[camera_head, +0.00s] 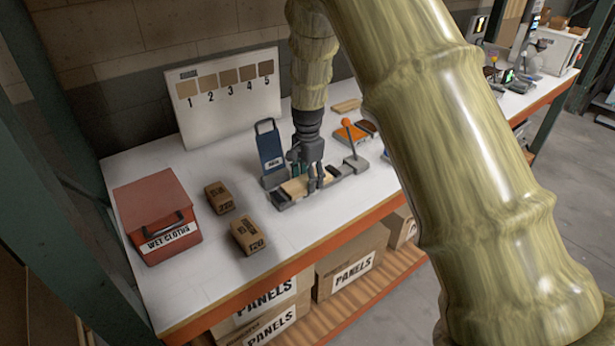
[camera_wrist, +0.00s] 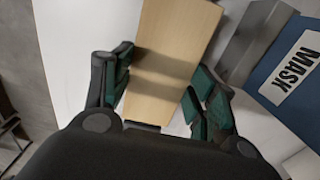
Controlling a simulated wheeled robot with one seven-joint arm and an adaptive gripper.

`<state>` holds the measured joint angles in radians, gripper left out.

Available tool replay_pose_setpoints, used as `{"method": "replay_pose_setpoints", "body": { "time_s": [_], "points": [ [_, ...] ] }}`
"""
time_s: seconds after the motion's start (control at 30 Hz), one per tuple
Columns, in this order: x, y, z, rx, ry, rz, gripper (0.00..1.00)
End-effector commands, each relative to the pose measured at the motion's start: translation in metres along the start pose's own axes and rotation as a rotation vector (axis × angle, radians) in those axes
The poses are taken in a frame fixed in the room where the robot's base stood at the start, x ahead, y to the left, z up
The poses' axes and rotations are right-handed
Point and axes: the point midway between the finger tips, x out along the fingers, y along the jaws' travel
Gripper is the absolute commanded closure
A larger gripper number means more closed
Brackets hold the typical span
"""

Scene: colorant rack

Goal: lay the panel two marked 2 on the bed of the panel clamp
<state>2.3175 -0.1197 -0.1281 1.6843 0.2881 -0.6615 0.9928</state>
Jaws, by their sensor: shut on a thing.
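A light wooden panel (camera_wrist: 176,50) lies between the fingers of my gripper (camera_wrist: 160,98) in the wrist view, which is shut on it. No number shows on the panel's visible face. In the head view the same panel (camera_head: 293,187) is at the grey panel clamp (camera_head: 284,205), with my gripper (camera_head: 313,180) pointing down over it. The panel looks level and low over the clamp's bed; I cannot tell whether it touches. The clamp's orange-knobbed lever (camera_head: 347,124) stands upright at its right end. My gripper hides part of the bed.
A blue holder marked MASK (camera_head: 270,147) stands just behind the clamp. Two small cartons (camera_head: 248,236) and a red WET CLOTHS box (camera_head: 160,215) stand to the left. A board with samples numbered 1 to 5 (camera_head: 228,105) is at the back.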

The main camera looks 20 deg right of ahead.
Motion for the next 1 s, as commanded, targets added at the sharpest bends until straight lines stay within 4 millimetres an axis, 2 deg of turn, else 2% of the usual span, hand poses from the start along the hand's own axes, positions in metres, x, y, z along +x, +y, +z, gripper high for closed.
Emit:
{"method": "replay_pose_setpoints", "body": {
  "time_s": [0.13, 0.17, 0.23, 0.27, 0.7, 0.87, 1.0],
  "points": [
    [0.003, 0.000, 0.000, 0.000, 0.000, 0.000, 0.68],
    [0.003, 0.000, 0.000, 0.000, 0.000, 0.000, 0.37],
    [0.003, 0.000, 0.000, 0.000, 0.000, 0.000, 0.24],
    [0.003, 0.000, 0.000, 0.000, 0.000, 0.000, 0.21],
    [-0.003, 0.000, 0.000, 0.000, 0.001, -0.001, 0.21],
    [-0.019, -0.001, 0.000, 0.000, 0.001, -0.002, 0.21],
    [-0.042, -0.001, -0.001, 0.000, 0.002, -0.003, 0.21]
  ]
}}
